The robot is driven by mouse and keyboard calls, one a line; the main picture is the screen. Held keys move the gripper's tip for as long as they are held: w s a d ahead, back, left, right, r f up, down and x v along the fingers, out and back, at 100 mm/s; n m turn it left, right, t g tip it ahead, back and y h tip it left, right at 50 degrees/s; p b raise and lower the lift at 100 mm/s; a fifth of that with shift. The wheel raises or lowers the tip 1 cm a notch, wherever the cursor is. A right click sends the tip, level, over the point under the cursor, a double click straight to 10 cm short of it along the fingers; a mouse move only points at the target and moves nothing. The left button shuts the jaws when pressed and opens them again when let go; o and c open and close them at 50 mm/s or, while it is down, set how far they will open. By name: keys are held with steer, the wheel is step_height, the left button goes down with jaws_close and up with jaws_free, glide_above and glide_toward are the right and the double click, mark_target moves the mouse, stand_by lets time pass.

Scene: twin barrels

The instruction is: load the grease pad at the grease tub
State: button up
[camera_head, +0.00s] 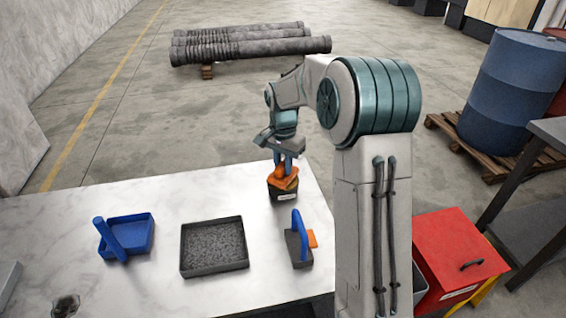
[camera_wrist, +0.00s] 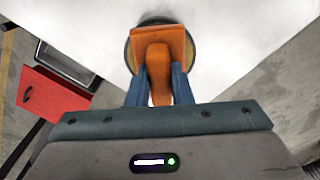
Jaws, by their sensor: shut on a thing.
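The orange grease pad (camera_head: 287,182) is at the top of the small dark grease tub (camera_head: 285,195), which has a pale label and stands near the table's far right edge. My gripper (camera_head: 283,163) is above the tub and shut on the pad. In the wrist view, the pad's orange handle (camera_wrist: 160,88) sits between the two blue fingers of my gripper (camera_wrist: 158,76). The pad's orange plate covers most of the round tub's opening (camera_wrist: 158,20). I cannot tell whether the pad's underside touches grease.
On the white table (camera_head: 160,195) are a blue tray (camera_head: 142,232) with a blue-handled tool, a dark tray of grey granules (camera_head: 214,248) and a blue-handled block (camera_head: 299,247). A red box (camera_head: 455,258) stands right of the table. A blue barrel (camera_head: 510,90) stands on a pallet behind.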

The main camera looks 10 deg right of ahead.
mark_target(283, 163)
steer(key=shift+f+b, duration=0.3)
steer(key=shift+f, duration=0.3)
stand_by(1.7)
steer(key=shift+r, duration=0.15)
steer(key=shift+r+p, duration=2.6)
steer(key=shift+r, duration=0.8)
steer(key=shift+r, duration=0.1)
